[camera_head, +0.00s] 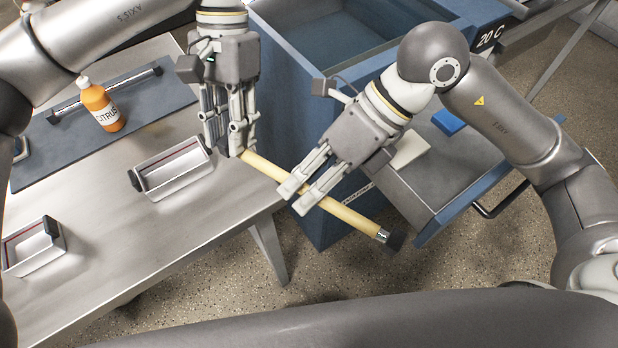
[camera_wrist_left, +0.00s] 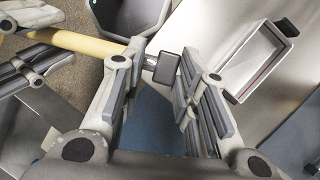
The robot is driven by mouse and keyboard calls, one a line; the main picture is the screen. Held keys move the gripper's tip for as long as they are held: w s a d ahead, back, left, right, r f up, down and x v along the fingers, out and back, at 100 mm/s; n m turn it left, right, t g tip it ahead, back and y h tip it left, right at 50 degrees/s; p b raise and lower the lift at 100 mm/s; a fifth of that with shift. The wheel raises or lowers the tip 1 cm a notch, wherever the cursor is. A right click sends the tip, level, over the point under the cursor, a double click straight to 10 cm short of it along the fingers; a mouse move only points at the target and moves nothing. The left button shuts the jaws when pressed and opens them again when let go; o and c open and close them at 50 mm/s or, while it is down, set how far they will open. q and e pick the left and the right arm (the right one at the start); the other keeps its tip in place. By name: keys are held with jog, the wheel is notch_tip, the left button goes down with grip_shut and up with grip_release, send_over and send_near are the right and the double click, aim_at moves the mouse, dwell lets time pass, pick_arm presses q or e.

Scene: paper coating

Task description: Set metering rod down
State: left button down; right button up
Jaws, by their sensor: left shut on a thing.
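The metering rod is a yellow rod (camera_head: 350,217) with metal and black ends, in the air past the right edge of the steel table. My left gripper (camera_head: 230,150) is shut on its upper left end; in the left wrist view the rod (camera_wrist_left: 88,43) enters from the left, its black end cap (camera_wrist_left: 166,67) between my left fingers. My right gripper (camera_head: 298,203) is at the rod's middle, its fingers crossing the rod; whether they close on it I cannot tell. The rod's lower right end hangs free over the floor.
On the steel table (camera_head: 150,245) are two shallow metal trays (camera_head: 172,172) (camera_head: 32,247), a dark mat (camera_head: 60,150), an orange CITRUS bottle (camera_head: 103,108) and a dark bar (camera_head: 105,92). A blue open tank (camera_head: 283,77) stands behind. A grey shelf (camera_head: 455,165) with a blue block (camera_head: 447,122) is to the right.

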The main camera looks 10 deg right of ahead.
grip_shut()
pick_arm(q)
jog(key=c, duration=1.1)
grip_release()
jog(key=shift+o, duration=0.3)
jog(key=shift+d, duration=0.1)
pick_arm(e)
jog(key=shift+w, duration=0.1)
